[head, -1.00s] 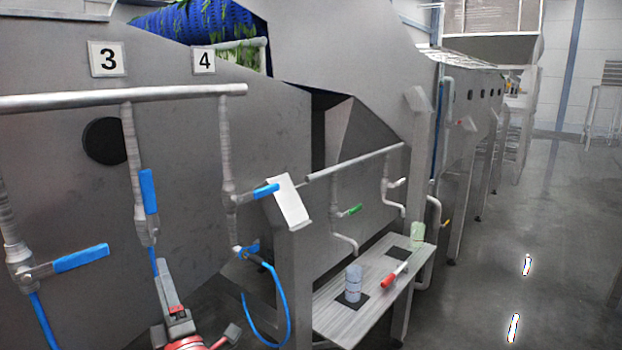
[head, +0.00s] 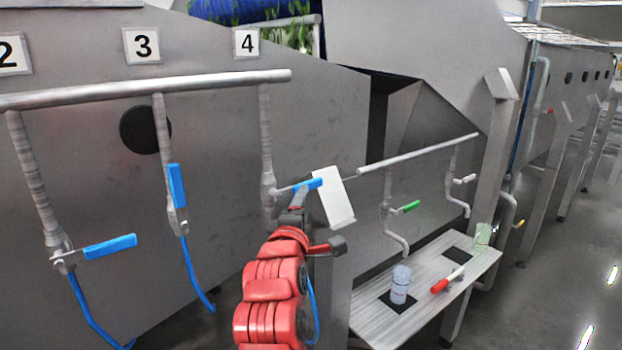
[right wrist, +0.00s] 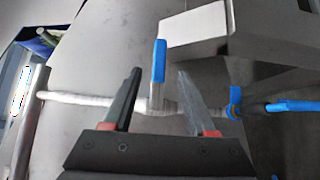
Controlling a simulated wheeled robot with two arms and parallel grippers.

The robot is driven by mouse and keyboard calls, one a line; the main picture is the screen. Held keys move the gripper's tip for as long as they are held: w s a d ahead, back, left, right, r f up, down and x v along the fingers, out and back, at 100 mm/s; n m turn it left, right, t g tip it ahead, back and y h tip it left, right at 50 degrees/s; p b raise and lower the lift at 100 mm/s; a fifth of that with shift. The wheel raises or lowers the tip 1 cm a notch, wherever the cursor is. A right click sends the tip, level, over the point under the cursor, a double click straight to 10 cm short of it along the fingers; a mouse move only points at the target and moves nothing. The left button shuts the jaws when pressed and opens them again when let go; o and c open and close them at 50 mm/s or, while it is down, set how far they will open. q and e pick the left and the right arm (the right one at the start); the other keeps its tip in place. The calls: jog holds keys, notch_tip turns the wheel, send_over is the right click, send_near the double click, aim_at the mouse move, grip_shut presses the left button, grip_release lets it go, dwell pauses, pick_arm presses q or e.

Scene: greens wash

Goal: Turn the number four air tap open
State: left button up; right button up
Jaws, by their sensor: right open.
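The number four plate (head: 246,42) is above a pipe (head: 265,130) whose tap has a blue handle (head: 312,184). The handle points right, across the pipe. In the right wrist view the blue handle (right wrist: 159,62) stands crosswise to the pipe (right wrist: 85,99). My right gripper (head: 297,198) is at this tap and hides part of it. In the right wrist view my right gripper (right wrist: 159,75) is open, with the handle showing between its fingertips; I cannot tell how deep it sits. My left gripper is not in view.
A pale slanted plate (head: 334,197) on a post is right beside the handle. Tap three's blue handle (head: 177,185) lies along its pipe; another blue handle (head: 110,246) at left points across. A shelf (head: 425,290) holds a cup (head: 400,284) and a red-handled tool (head: 447,280).

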aim_at(310, 190)
jog(key=w+p, duration=0.1)
jog(key=w, duration=0.2)
jog(key=w+d+p, duration=0.1)
jog(key=w, duration=0.5)
jog(key=shift+w+d+r+p, duration=0.1)
jog(key=shift+w+d+p, duration=0.15)
jog(key=shift+p, duration=0.15)
grip_shut()
dwell(0.9)
